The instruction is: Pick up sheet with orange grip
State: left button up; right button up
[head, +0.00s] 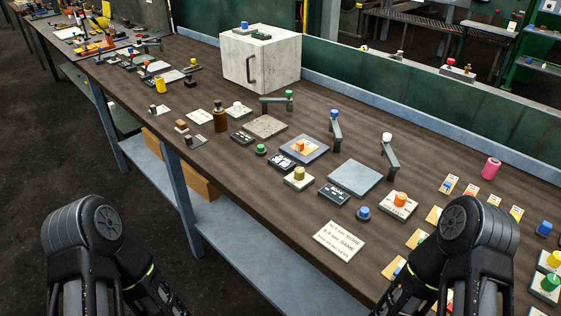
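An orange grip (400,198) stands on a pale sheet with dark print (397,209), on the wooden table right of a flat grey-blue plate (355,178). A second, smaller orange piece (301,146) lies on a light square on a blue-grey pad (304,151), farther back. I cannot tell for certain which of these is the sheet meant. My two arms come in at the bottom left and bottom right. The forearms run down out of the picture, so neither gripper shows. The right arm covers part of the table's near right area.
A blue knob (364,213) and a printed white card (339,244) lie near the orange-gripped sheet. A bracket with a white top (388,150) stands behind it. A pink cylinder (491,168) and several small cards are to the right. A white box (261,57) stands farther back.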

aim_at(304, 146)
jog(key=i+j, duration=0.1)
jog(key=j, duration=0.35)
jog(key=i+j, duration=0.1)
jog(key=j, duration=0.75)
jog(key=i+j, duration=0.15)
jog(key=j, duration=0.25)
jog(key=j+z, duration=0.15)
jog(key=z, duration=1.95)
